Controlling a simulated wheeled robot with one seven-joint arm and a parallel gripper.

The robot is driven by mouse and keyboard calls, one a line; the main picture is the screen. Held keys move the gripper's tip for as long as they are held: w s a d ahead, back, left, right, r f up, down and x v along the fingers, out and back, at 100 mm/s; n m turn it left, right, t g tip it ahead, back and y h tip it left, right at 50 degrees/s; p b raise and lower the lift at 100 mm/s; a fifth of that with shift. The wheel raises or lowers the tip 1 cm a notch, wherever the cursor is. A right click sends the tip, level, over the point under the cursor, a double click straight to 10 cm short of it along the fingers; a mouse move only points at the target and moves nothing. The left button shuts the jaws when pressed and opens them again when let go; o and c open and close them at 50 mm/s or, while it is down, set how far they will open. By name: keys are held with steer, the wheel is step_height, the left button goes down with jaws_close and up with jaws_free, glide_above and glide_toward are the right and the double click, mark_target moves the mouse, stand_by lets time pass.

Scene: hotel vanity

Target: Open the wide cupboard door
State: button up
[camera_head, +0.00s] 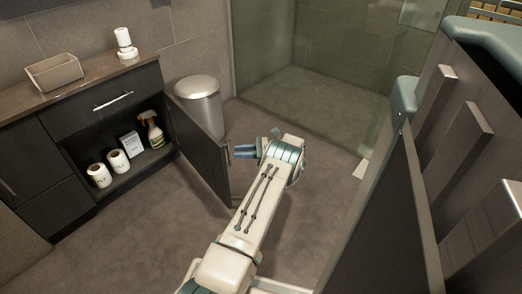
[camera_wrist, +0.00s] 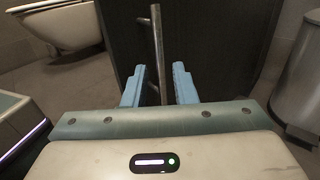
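The wide cupboard door (camera_head: 198,148) is a dark panel under the vanity. It stands swung well out from the cabinet, and the cupboard interior shows. Its metal bar handle (camera_wrist: 157,45) runs upright on the door's outer face in the wrist view. My gripper (camera_head: 240,151) is at the outer side of the door, near its free edge. In the wrist view my gripper (camera_wrist: 158,88) has its two blue fingers apart, one on each side of the bar's lower part, with visible gaps between fingers and bar.
Paper rolls (camera_head: 118,161), a white box (camera_head: 131,144) and a spray bottle (camera_head: 154,130) stand inside the cupboard. A metal bin (camera_head: 200,103) stands close behind the door. A glass shower screen (camera_head: 310,50) is at the back. Floor (camera_head: 135,235) before the cupboard is clear.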

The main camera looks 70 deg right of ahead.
steer(key=b+v, duration=0.1)
steer(key=v, duration=0.8)
steer(key=shift+s, duration=0.15)
